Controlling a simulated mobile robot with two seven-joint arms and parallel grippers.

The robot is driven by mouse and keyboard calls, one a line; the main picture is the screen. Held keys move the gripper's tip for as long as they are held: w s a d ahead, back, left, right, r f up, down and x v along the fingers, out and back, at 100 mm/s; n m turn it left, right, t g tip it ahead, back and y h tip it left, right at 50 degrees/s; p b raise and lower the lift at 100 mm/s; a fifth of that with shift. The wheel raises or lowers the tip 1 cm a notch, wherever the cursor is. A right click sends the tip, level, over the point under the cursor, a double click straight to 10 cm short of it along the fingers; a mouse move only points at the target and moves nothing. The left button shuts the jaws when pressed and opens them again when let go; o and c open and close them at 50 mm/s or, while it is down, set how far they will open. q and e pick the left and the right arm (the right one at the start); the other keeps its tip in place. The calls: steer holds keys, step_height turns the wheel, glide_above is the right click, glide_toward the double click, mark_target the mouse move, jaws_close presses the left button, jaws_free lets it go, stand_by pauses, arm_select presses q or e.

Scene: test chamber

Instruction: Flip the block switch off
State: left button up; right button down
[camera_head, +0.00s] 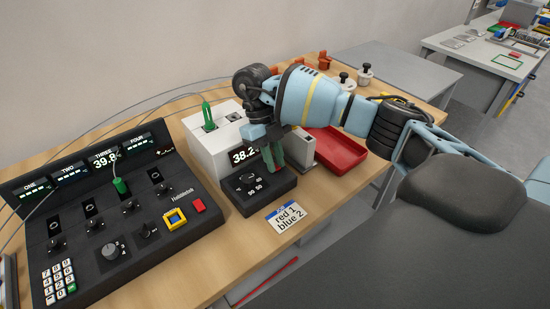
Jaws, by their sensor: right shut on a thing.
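The block unit is a white box (207,148) with a lit display (243,154) reading about 38.2. Its black front panel (255,197) carries a round dial (248,180) with numbers. A green-handled probe (208,118) stands in its top. My right gripper (276,163) reaches down at the right side of the display and panel. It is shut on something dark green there. The fingers and wrist hide most of that spot, so I cannot make out the switch or its position. My left gripper is out of view.
A black console (110,225) with displays, knobs and a keypad stands at left. A red tray (338,150) and a grey block (302,146) are right of the gripper. Thin cables run along the back wall.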

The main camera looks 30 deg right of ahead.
steer(key=c, duration=1.4)
jaws_free()
steer(key=shift+o, duration=0.2)
steer(key=v, duration=0.7)
steer(key=shift+r, duration=0.35)
steer(key=shift+w, duration=0.15)
